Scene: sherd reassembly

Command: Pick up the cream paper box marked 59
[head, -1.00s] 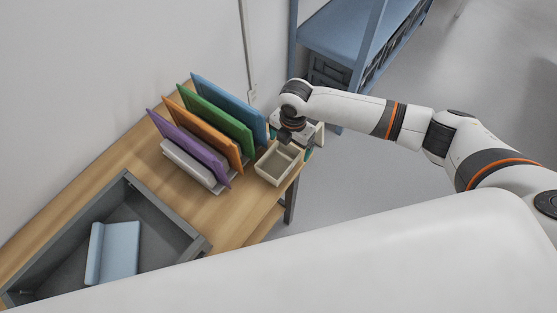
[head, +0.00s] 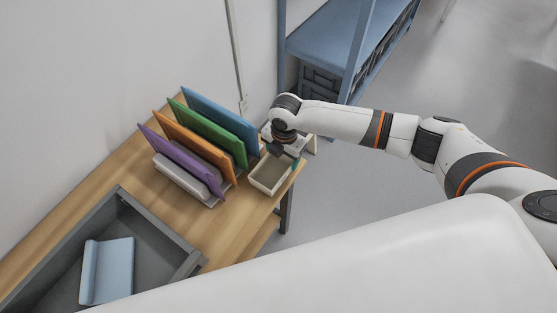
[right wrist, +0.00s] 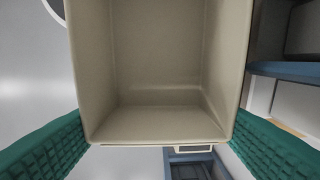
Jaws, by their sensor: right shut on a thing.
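The cream paper box (head: 263,187) is an open-topped, empty box at the right end of the wooden table. My right gripper (head: 284,152) reaches down at its far right side. In the right wrist view the box (right wrist: 160,60) fills the middle, and the green ribbed fingers of my right gripper (right wrist: 160,125) are shut on it, one at each side. A small pale label shows at its lower edge, but no number is readable. I cannot tell whether the box is clear of the table. My left gripper is not in view.
Purple (head: 180,160), orange (head: 195,140), green (head: 212,134) and blue (head: 225,122) upright boards stand close left of the box. A grey tray (head: 155,228) with a pale blue piece (head: 108,270) is at lower left. A blue shelf (head: 335,40) stands behind; open floor lies right.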

